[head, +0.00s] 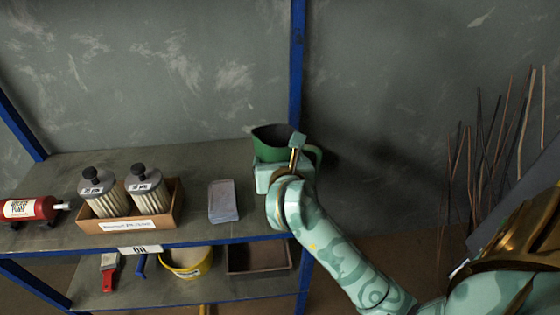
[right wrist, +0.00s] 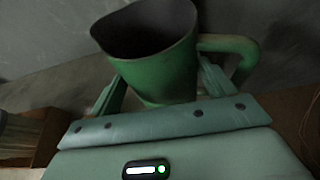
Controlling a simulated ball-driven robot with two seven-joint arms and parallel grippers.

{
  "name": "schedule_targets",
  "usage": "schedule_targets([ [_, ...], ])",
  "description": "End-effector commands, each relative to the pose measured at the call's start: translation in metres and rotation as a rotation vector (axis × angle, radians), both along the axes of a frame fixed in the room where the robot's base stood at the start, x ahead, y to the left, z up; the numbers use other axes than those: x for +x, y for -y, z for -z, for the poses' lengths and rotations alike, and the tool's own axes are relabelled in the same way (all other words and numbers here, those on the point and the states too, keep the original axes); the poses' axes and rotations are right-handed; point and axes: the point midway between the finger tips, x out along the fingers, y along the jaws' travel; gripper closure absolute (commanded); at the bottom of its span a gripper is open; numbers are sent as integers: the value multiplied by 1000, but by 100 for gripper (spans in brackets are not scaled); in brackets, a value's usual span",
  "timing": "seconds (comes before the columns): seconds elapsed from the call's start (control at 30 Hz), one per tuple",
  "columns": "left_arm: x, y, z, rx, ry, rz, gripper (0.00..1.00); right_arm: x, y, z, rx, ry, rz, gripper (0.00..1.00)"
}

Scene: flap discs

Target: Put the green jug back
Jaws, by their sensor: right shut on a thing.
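The green jug (head: 272,134) is at the right end of the shelf's top board, near the blue upright. It is upright in the head view, with its handle to the right. In the right wrist view the jug (right wrist: 165,75) stands between the two fingers, its dark open mouth facing up. My right gripper (head: 278,165) is shut on the jug's body. Whether the jug's base touches the board is hidden behind the gripper. My left gripper is in neither view.
The top board (head: 185,165) holds a red bottle (head: 30,209), a cardboard box (head: 130,222) with two filter canisters, and a grey block (head: 223,201). A yellow tub (head: 186,262) and a dark tray (head: 258,257) are below. Thin rods (head: 500,130) stand at the right.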

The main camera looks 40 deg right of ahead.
Motion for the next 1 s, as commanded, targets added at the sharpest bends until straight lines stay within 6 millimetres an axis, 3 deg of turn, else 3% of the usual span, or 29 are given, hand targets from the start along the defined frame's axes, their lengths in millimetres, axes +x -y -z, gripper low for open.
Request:
schedule_targets([
  [0.43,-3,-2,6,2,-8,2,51,0,0,8,-2,3,0,58],
  [0.47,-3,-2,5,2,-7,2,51,0,0,8,-1,3,0,12],
  [0.5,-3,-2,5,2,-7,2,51,0,0,7,-1,3,0,1],
  [0.8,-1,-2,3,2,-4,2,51,-3,-2,6,2,0,-1,0],
  [1.0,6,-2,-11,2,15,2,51,-31,-19,-11,3,2,-2,0],
])
